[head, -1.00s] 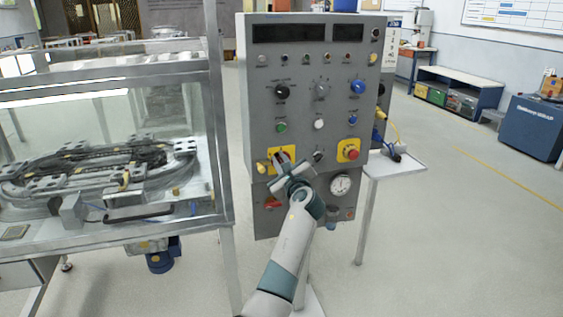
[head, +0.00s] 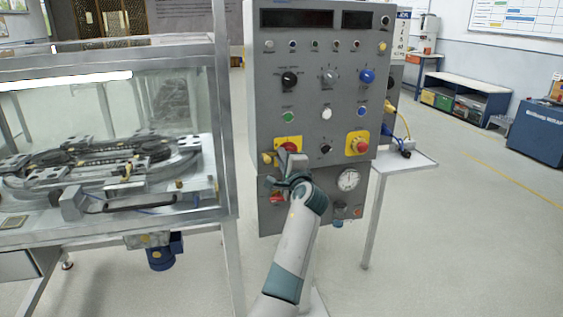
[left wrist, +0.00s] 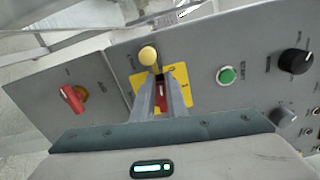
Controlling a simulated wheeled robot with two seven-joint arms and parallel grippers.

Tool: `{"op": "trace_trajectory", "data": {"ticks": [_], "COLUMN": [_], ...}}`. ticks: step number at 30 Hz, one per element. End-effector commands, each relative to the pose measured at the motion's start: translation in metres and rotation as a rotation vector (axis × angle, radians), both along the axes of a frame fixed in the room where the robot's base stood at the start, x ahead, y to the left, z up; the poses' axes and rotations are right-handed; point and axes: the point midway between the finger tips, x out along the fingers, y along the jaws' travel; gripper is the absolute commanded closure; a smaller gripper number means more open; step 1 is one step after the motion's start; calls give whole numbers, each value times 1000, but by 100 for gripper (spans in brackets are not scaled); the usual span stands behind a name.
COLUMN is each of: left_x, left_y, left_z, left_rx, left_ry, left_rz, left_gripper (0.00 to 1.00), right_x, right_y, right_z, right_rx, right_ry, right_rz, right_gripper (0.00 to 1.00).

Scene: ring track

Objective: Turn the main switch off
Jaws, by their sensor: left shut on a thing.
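The main switch, a red handle (left wrist: 160,97) on a yellow plate (left wrist: 182,88), is between the fingers of my left gripper (left wrist: 161,82) in the left wrist view. The gripper is shut on the handle. In the head view, the yellow plate (head: 281,142) sits at the lower left of the grey control panel (head: 310,105). My left gripper (head: 288,163) reaches up to it from below and covers much of the handle. The wrist view does not let me read the handle's marks. My right gripper is not in view.
A yellow knob (left wrist: 148,55) is beside the plate, and a red lever (left wrist: 72,98) is on the panel below it. A red mushroom button (head: 360,146) is to the right. The glass-walled ring track (head: 100,160) stands on the left.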

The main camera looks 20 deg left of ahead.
Motion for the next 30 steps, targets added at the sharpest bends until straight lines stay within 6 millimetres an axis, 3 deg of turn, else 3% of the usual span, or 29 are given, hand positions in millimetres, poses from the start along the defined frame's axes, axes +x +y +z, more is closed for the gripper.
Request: {"op": "trace_trajectory", "data": {"ticks": [1, 9, 24, 25, 27, 30], "left_x": [1, 1, 2, 2, 2, 2], "left_y": [-7, -8, -9, -9, -9, -8], "left_z": [-10, -9, -5, -5, -5, -4], "left_rx": [-27, -107, -125, -125, -125, -123], "left_ry": [-5, -63, -80, -80, -80, -80], "left_rz": [-12, -13, -17, -17, -17, -14], "left_gripper": [100, 100, 100, 83, 69, 69], "right_x": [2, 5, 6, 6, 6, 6], "right_y": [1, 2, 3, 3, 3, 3], "right_z": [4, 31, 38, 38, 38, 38], "right_rx": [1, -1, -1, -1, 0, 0], "right_ry": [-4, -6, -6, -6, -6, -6], "right_rz": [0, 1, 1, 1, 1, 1], "right_gripper": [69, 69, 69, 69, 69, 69]}}
